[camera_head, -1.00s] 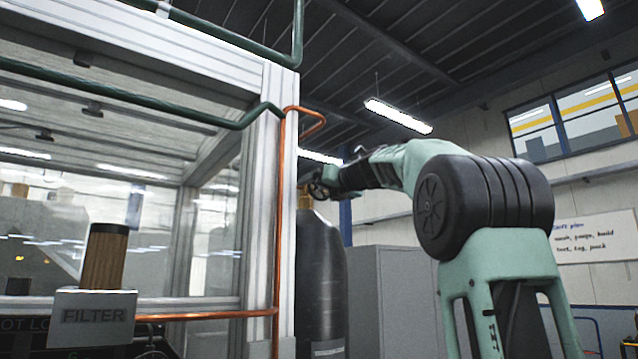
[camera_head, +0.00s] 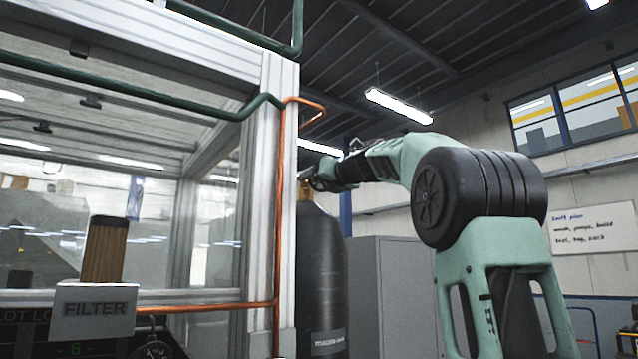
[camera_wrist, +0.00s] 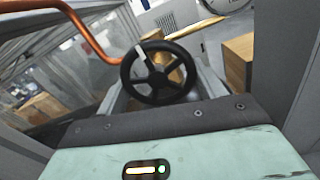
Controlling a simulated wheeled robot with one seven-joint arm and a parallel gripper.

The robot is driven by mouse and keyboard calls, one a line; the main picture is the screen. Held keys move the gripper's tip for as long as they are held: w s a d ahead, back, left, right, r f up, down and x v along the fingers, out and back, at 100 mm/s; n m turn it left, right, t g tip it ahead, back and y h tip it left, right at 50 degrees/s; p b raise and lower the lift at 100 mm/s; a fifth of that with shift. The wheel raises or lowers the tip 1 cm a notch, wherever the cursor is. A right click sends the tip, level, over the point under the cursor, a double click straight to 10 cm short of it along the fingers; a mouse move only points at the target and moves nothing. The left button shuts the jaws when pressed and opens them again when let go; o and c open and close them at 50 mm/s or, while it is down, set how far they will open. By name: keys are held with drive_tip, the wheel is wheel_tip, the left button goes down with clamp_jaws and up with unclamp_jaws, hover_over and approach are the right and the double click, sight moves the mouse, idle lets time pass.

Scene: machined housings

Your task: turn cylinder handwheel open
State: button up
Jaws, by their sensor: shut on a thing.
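A dark gas cylinder (camera_head: 322,265) stands upright just right of the cabinet's corner post in the head view, with a brass-coloured valve (camera_head: 305,188) on top. The black spoked handwheel (camera_wrist: 158,73) shows in the wrist view, with a pale mark on its upper left rim. My gripper (camera_head: 313,182) is at the valve top in the head view, small and dark there. It is shut on the handwheel; the contact of the fingers with the rim is hard to make out. My gripper's teal body fills the bottom of the wrist view.
A copper pipe (camera_head: 281,215) runs down the cabinet's corner post (camera_head: 262,200), close to the cylinder. It also passes near the wheel in the wrist view (camera_wrist: 92,38). A grey locker (camera_head: 405,290) stands right of the cylinder. A filter box (camera_head: 95,310) is at lower left.

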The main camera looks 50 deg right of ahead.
drive_tip(key=n+b, duration=0.1)
drive_tip(key=n, duration=0.4)
drive_tip(key=shift+d+f, duration=0.1)
drive_tip(key=shift+d, duration=0.05)
drive_tip(key=n+b, duration=0.1)
drive_tip(key=n, duration=0.3)
drive_tip(key=shift+d, duration=0.1)
drive_tip(key=n+b, duration=0.1)
drive_tip(key=n, duration=0.2)
drive_tip(key=shift+d+n, duration=0.1)
drive_tip(key=shift+n, duration=0.2)
drive_tip(key=n, duration=0.3)
drive_tip(key=n+b, duration=0.1)
drive_tip(key=shift+s+d+r+n, duration=0.1)
drive_tip(key=shift+r+n, duration=0.2)
drive_tip(key=n, duration=0.4)
drive_tip(key=shift+r+b, duration=0.15)
drive_tip(key=shift+b, duration=0.15)
drive_tip(key=n, duration=0.5)
drive_tip(key=shift+r+b, duration=0.15)
drive_tip(key=shift+b, duration=0.2)
drive_tip(key=n, duration=0.4)
drive_tip(key=shift+b, duration=0.3)
drive_tip(key=shift+a+r+n, duration=0.1)
drive_tip(key=shift+n, duration=0.85)
drive_tip(key=shift+a+r+n, duration=0.1)
drive_tip(key=shift+n, duration=0.85)
drive_tip(key=shift+f, duration=0.1)
